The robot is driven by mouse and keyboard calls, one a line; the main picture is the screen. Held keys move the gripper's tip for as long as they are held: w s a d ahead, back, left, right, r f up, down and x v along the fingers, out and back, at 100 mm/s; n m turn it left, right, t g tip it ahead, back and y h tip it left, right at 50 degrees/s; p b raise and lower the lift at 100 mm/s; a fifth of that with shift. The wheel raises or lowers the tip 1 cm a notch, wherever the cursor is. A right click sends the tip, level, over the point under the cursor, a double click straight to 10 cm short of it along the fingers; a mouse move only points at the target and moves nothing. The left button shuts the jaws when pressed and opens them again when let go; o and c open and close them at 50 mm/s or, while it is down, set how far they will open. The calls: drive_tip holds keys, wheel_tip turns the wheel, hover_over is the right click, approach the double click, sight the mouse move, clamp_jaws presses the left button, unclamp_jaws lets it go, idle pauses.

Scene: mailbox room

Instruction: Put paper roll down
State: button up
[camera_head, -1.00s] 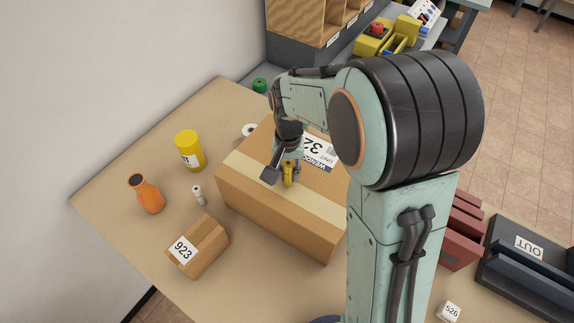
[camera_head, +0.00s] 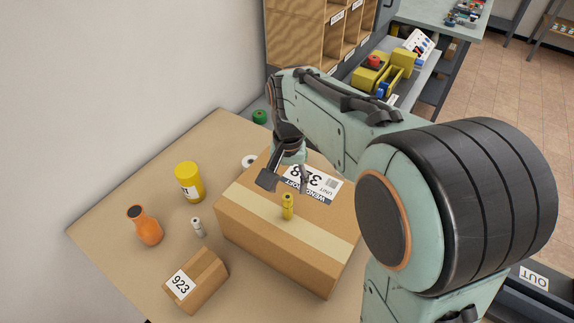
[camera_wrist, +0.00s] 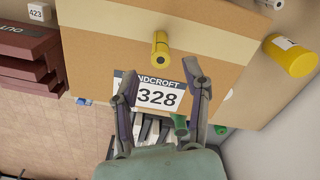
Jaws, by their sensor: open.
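A small yellow roll (camera_head: 287,207) stands upright on the top of the large cardboard box (camera_head: 255,238), near its tape strip. It also shows in the wrist view (camera_wrist: 160,50), just beyond my fingertips. My gripper (camera_wrist: 161,74) is open and empty, its two fingers spread above the box's printed label (camera_wrist: 158,97). In the head view my gripper (camera_head: 304,180) is behind the yellow roll and apart from it.
An orange bottle (camera_head: 149,228), a yellow canister (camera_head: 189,182), a small white roll (camera_head: 198,226) and a small box marked 923 (camera_head: 203,283) stand on the table left of the large box. A white ring-shaped roll (camera_head: 249,161) is behind it.

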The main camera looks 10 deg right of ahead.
sight(288, 197)
wheel_tip(288, 197, up, 4)
drive_tip(key=shift+r, duration=0.1)
drive_tip(key=s+f+n, duration=0.3)
drive_tip(key=s+n, duration=0.1)
drive_tip(key=s, duration=1.7)
drive_tip(key=shift+d+f+y, duration=0.2)
drive_tip(key=shift+d+y, duration=0.2)
drive_tip(key=shift+s, duration=0.1)
drive_tip(key=shift+o, duration=0.5)
